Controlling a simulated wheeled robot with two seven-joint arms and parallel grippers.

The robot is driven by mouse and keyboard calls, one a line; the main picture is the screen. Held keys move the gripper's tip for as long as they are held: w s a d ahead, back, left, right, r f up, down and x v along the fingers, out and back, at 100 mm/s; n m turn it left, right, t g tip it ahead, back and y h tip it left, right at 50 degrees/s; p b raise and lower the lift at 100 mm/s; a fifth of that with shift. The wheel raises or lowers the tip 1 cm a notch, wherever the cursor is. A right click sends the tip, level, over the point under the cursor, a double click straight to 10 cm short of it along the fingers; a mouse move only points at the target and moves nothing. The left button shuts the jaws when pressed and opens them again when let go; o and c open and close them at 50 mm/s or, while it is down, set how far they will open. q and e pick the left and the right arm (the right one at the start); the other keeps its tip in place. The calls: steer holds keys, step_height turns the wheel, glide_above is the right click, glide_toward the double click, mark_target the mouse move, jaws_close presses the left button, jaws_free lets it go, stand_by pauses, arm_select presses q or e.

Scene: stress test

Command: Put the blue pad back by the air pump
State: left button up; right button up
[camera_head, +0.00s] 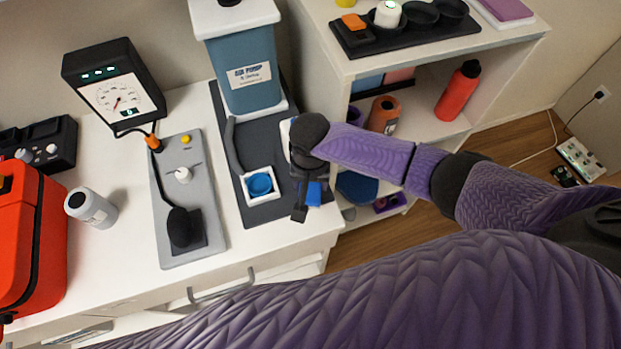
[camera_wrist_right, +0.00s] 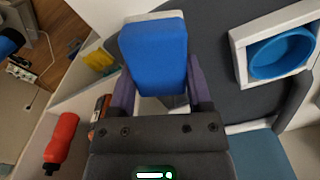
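The blue pad (camera_head: 314,193) is at my right gripper (camera_head: 302,200), near the right edge of the white counter in the head view. In the right wrist view the blue pad (camera_wrist_right: 153,52) sits between the two purple fingers (camera_wrist_right: 163,90), which close on its sides. The air pump (camera_head: 245,60), a blue box with a white lid and base, stands on a dark mat (camera_head: 268,205). My right gripper is in front of the pump, over the mat's right side. My left gripper is not in view.
A white square holder with a round blue dish (camera_head: 260,184) lies on the mat, left of the gripper. A grey panel (camera_head: 190,225), a gauge box (camera_head: 115,88), a grey bottle (camera_head: 92,208) and a red case (camera_head: 30,240) stand left. An open shelf (camera_head: 425,105) stands right.

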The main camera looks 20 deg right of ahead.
steer(key=o, duration=0.4)
steer(key=shift+o, duration=0.2)
step_height(320, 180, up, 12)
steer(key=p, duration=0.4)
steer(key=shift+r+p, duration=0.15)
steer(key=shift+p, duration=0.2)
